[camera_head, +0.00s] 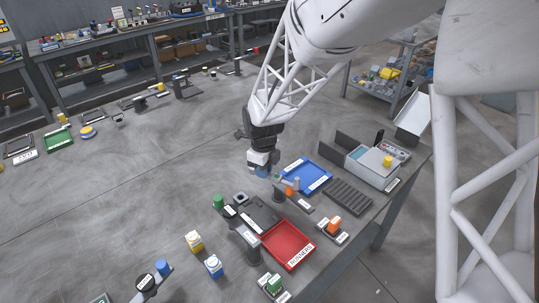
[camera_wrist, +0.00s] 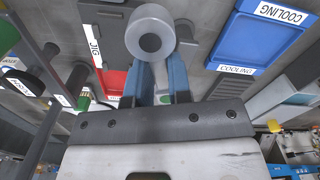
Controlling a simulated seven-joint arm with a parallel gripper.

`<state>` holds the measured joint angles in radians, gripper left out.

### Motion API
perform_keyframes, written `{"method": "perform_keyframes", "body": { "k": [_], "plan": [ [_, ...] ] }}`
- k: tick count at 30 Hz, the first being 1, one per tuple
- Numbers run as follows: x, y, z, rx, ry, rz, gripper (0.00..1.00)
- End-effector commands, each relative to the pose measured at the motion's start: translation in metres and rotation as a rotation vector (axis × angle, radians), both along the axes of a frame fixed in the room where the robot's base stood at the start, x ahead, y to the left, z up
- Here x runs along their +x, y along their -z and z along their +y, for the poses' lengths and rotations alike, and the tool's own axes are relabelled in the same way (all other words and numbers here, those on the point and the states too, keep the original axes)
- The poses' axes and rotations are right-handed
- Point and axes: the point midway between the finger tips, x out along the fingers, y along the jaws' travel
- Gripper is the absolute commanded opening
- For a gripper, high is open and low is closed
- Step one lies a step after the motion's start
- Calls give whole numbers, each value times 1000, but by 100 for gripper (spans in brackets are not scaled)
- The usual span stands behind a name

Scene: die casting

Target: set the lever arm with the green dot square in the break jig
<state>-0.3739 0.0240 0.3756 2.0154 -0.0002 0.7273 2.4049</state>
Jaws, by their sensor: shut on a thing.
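My gripper (camera_head: 262,170) hangs above the bench, near the blue tray's left corner. In the wrist view its two blue fingers (camera_wrist: 165,85) are shut on the grey lever arm (camera_wrist: 150,40). The lever arm has a round boss with a dark hole at its far end, and a green dot shows between the fingers. The break jig (camera_wrist: 110,30) is a dark grey plate with a JIG label, partly hidden behind the lever arm.
The blue cooling tray (camera_wrist: 245,38) is to the right and the red runners tray (camera_head: 288,262) nearer the front. A dark slotted rack (camera_head: 349,197) and a grey machine box (camera_head: 372,172) stand to the right. Green, yellow and blue topped items line the left side.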

Motion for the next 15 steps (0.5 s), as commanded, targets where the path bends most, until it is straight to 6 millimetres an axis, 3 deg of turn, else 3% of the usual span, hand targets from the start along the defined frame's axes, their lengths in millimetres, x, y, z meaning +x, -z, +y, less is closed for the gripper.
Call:
{"method": "perform_keyframes", "body": {
  "k": [7,15],
  "plan": [
    [-54,2,6,0,187,0,0],
    [-86,5,7,0,308,-1,0]
  ]
}}
